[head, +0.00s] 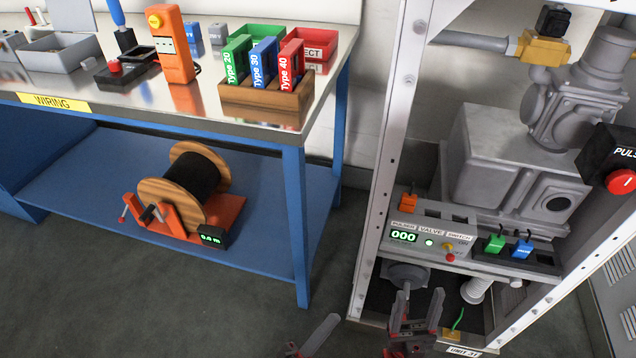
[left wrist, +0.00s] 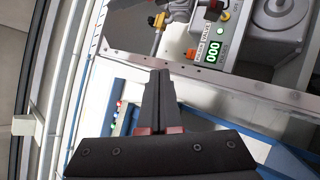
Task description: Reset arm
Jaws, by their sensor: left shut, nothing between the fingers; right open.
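My left gripper (head: 331,322) is at the bottom of the head view, left of the dispenser frame, with its fingers together and nothing held. In the left wrist view its dark fingers (left wrist: 159,98) lie side by side. My right gripper (head: 419,308) is open and empty. It appears in front of the lower opening of the dispenser frame (head: 372,205), below the valve panel (head: 430,240). The panel display reads 000, and it also shows in the left wrist view (left wrist: 212,52). Whether the right gripper touches anything is unclear.
A steel workbench (head: 120,112) with blue legs stands at left. It carries an orange device (head: 172,50) and a wooden rack (head: 265,100) of coloured Type cards. A cable spool (head: 185,185) sits on its lower shelf. Grey floor (head: 200,305) is clear in front.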

